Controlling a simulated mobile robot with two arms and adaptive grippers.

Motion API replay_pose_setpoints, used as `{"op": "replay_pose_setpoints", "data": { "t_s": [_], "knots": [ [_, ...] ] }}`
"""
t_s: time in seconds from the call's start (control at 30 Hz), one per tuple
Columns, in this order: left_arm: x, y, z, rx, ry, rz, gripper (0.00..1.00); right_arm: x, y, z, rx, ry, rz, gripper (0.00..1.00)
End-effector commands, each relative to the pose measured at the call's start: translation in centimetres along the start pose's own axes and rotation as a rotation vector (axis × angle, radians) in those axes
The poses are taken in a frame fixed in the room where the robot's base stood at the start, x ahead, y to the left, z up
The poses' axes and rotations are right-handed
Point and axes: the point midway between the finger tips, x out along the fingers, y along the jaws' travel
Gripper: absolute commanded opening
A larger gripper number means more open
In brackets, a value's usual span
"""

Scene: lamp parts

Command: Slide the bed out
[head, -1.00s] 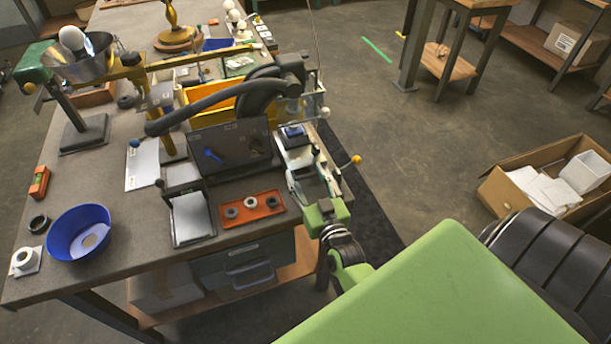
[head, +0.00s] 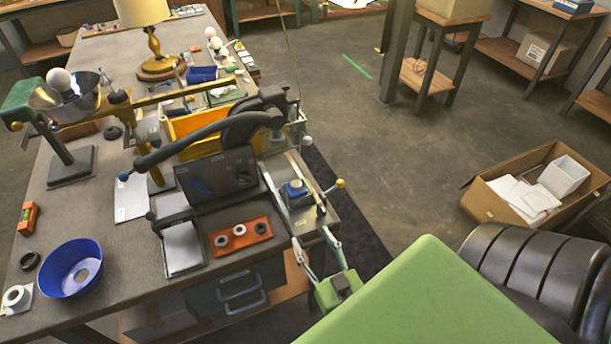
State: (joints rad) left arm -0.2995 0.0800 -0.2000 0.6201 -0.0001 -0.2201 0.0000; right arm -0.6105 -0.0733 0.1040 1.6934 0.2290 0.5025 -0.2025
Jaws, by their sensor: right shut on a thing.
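The bed (head: 280,172) is a pale flat slide at the right edge of the workbench, beside the dark upright panel of a machine. It carries a small blue block (head: 295,191) and reaches out towards me past the panel. My right gripper (head: 316,241) is at the near end of the bed, its two thin pale fingers on either side of that end. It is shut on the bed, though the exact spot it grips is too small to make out. My left gripper is not in view.
A lever with a yellow ball (head: 340,183) stands right beside the bed. An orange tray (head: 240,236) with several rings lies to its left. A blue bowl (head: 70,268) is at the bench's left. The floor to the right is open up to a cardboard box (head: 490,197).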

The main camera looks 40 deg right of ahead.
Motion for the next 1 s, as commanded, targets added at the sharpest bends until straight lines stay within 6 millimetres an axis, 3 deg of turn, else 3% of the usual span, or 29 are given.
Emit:
{"op": "replay_pose_setpoints", "data": {
  "t_s": [0.2, 0.63, 0.67, 0.7, 1.0],
  "knots": [
    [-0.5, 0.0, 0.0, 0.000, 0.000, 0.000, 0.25, -2.1, -0.3, 0.0, 0.005, -0.002, -0.004, 0.10],
    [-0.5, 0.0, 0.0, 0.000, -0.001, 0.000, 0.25, -2.6, -0.3, 0.2, 0.006, -0.005, -0.005, 0.10],
    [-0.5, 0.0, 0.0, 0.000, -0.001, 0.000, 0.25, -2.6, -0.3, 0.2, 0.006, -0.005, -0.005, 0.51],
    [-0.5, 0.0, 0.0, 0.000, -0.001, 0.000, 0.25, -2.6, -0.3, 0.3, 0.006, -0.006, -0.005, 0.56],
    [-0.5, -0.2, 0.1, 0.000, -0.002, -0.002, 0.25, -2.5, -0.1, 0.1, 0.002, -0.002, -0.002, 0.56]
  ]
}}
